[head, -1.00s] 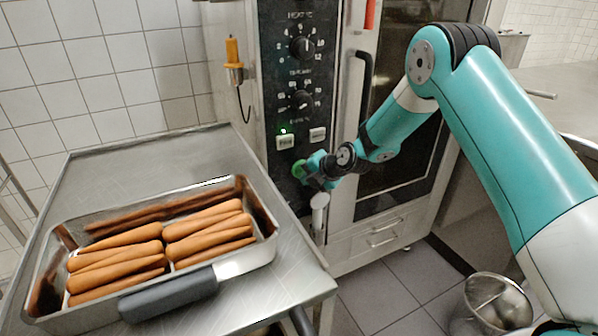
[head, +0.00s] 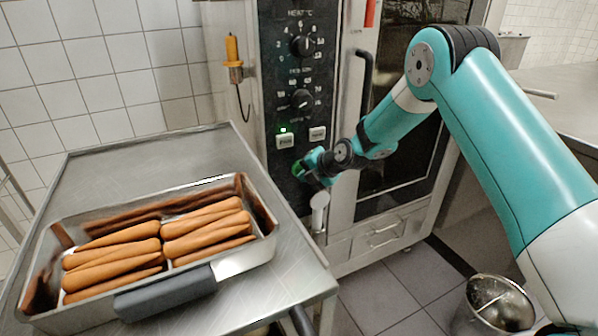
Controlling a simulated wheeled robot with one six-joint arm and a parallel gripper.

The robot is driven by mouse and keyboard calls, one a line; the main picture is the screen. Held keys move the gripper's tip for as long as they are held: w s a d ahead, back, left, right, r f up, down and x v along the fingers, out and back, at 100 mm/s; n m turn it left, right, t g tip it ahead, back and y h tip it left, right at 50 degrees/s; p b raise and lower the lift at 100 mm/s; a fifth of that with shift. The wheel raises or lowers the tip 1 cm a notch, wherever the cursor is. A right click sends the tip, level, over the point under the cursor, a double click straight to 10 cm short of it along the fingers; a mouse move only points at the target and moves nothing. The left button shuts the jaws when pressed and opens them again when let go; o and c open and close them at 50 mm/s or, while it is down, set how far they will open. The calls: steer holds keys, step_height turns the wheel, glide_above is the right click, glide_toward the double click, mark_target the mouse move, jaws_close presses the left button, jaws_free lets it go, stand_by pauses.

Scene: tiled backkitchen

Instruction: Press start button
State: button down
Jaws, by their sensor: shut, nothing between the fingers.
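The green start button (head: 297,169) is low on the oven's dark control panel (head: 269,70). Only part of it shows, as my gripper (head: 303,173) is in front of its right side. My gripper is shut and empty, with its tip at the button. The tip seems to touch the button, but I cannot tell how far the button is pushed in. Two pale rectangular buttons, one on the left (head: 285,141) and one on the right (head: 317,134), sit above it. A small green light (head: 282,130) glows above the left one.
A steel table (head: 150,165) at the left holds a pan (head: 240,262) of several sausages. The oven's dark door handle (head: 365,85) stands near my arm. A yellow-handled probe (head: 232,50) hangs left of the panel. A metal bin (head: 500,305) stands on the floor at right.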

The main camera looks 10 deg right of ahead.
steer(key=shift+w, duration=0.3)
steer(key=shift+s, duration=0.1)
stand_by(0.4)
steer(key=shift+s+d+b, duration=0.1)
steer(key=shift+s+b, duration=0.3)
steer(key=shift+s, duration=0.35)
steer(key=s, duration=0.2)
steer(key=s+d+b, duration=0.1)
steer(key=s, duration=0.2)
stand_by(0.6)
